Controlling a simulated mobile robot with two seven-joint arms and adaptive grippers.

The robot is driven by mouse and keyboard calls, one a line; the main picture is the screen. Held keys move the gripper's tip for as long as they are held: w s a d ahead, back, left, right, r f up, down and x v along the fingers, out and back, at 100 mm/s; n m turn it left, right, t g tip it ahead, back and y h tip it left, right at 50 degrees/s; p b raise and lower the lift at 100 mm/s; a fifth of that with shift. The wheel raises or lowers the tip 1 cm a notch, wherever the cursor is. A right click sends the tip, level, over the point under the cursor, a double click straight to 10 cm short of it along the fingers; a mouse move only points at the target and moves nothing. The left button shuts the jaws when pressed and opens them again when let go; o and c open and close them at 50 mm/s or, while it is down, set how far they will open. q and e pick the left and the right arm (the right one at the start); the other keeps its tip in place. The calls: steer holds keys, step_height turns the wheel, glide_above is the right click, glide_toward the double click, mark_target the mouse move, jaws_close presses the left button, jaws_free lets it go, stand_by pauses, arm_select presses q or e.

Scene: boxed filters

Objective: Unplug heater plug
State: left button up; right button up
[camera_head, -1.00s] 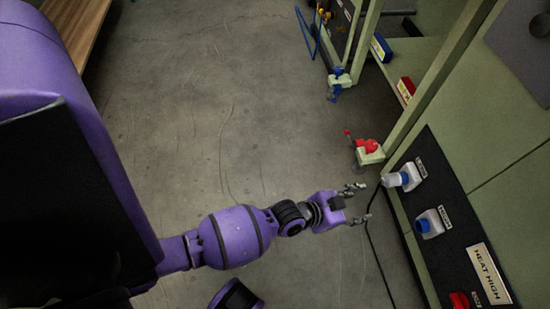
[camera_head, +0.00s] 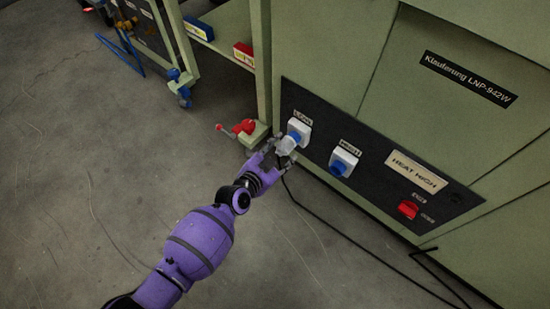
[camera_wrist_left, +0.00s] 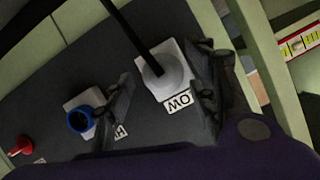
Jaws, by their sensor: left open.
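The white heater plug (camera_head: 286,146) sits in the blue-and-white socket (camera_head: 304,126) at the left end of the dark panel. In the left wrist view the plug (camera_wrist_left: 166,74) shows between my fingers, with its black cable (camera_wrist_left: 128,32) running up and left. The label beside it reads LOW, upside down. My left gripper (camera_head: 272,152) is open at the plug, one finger on each side; I cannot tell whether they touch it. The HIGH socket (camera_head: 344,160), to the right, is empty, with a blue round opening. My right gripper is out of view.
A red switch (camera_head: 408,209) and a HEAT HIGH sign (camera_head: 416,170) are on the panel's right. The cable trails over the floor along the cabinet. The floor at left is free.

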arm_select(q)
steer(key=shift+w+d+f, duration=0.2)
steer(key=shift+w, duration=0.25)
steer(key=shift+c, duration=0.2)
steer(key=c, duration=1.2)
steer(key=shift+s+a+p, duration=0.15)
steer(key=shift+s+a, duration=0.65)
steer(key=shift+s, duration=0.3)
steer(key=shift+s+a+p, duration=0.15)
steer(key=shift+s+a, duration=0.6)
steer(key=shift+s, duration=0.3)
steer(key=shift+s+a, duration=0.15)
steer(key=s+a+p, duration=0.1)
steer(key=s+a, duration=0.4)
steer(key=s, duration=0.2)
steer(key=shift+s, duration=0.15)
steer(key=shift+a, duration=0.1)
